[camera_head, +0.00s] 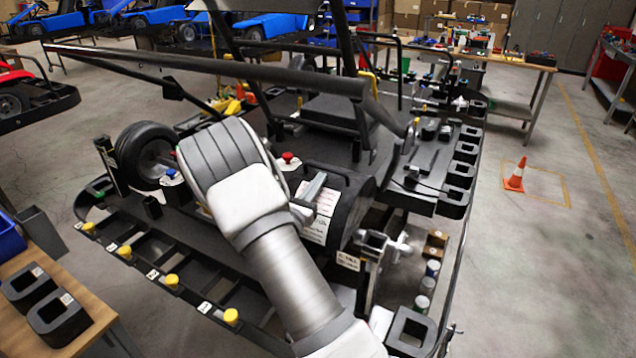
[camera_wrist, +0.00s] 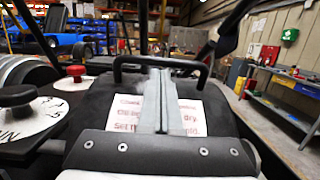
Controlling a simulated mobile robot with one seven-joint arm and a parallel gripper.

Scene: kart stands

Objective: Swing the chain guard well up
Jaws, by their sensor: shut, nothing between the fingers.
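The chain guard (camera_head: 352,203) is a black rounded cover beside the seat side of the kart; it lies low over the stand. In the wrist view the guard (camera_wrist: 218,112) fills the middle, with a white red-lettered sheet (camera_wrist: 190,118) on it and a black bar handle (camera_wrist: 128,62) across its far edge. My gripper (camera_head: 317,182) is over the guard. In the wrist view my gripper (camera_wrist: 158,72) is shut and empty, its grey fingers pointing at the handle. Whether the fingertips touch the bar is unclear. My forearm hides part of the guard's left side.
A red knob (camera_wrist: 76,72) and a black knob (camera_wrist: 16,95) stand left of the guard. A dark frame tube (camera_head: 260,72) crosses above. A black wheel (camera_head: 146,152) is at left. Open floor with an orange cone (camera_head: 515,176) lies at right.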

